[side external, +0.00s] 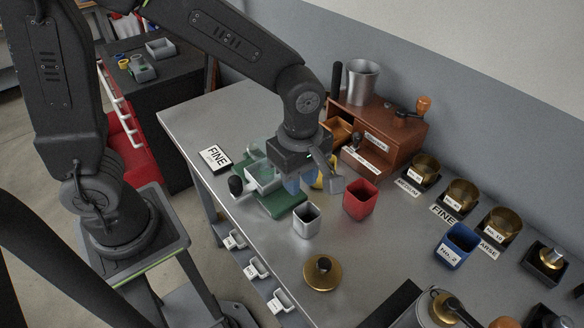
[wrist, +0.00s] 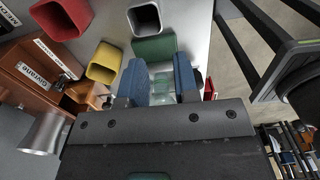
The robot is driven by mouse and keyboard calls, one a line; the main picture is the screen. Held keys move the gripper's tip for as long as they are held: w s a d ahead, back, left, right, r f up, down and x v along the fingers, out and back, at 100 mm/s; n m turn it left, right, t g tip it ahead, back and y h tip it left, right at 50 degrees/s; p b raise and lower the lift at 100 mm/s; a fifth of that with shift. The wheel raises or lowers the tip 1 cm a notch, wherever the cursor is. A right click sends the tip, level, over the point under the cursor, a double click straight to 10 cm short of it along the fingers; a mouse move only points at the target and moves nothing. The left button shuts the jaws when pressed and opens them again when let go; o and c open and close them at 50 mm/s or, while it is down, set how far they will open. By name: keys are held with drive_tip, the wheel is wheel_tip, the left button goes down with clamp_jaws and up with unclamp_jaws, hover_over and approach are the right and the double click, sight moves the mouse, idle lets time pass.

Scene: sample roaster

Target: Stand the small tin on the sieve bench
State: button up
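Several square open tins stand upright on the grey metal bench: a grey one (side external: 307,221), a red one (side external: 360,200), a blue one marked No. 2 (side external: 459,247) and a yellow one (wrist: 105,62), mostly hidden behind my gripper in the side view. The grey one looks smallest. Brass sieves (side external: 461,193) sit on dark stands in a row along the wall, with cards reading MEDIUM and FINE. My gripper (wrist: 160,85) is low beside a green base (side external: 284,203) carrying a grey pan (side external: 262,178). Its blue-padded fingers are apart; I see nothing held.
A brown wooden cabinet (side external: 385,142) with an open drawer and a metal cup (side external: 361,82) stands behind my gripper. A brass disc with a black knob (side external: 323,273) lies in front of the grey tin. Bare bench surrounds the disc.

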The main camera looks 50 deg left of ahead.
drive_tip(key=s+a+r+m+t, duration=0.5)
drive_tip(key=s+a+r+m, duration=0.4)
drive_tip(key=m, duration=0.9)
wheel_tip(320, 180, up, 3)
drive_tip(key=shift+s+a+t, duration=0.15)
drive_tip(key=shift+a+t, duration=0.15)
drive_tip(key=shift+a, duration=0.8)
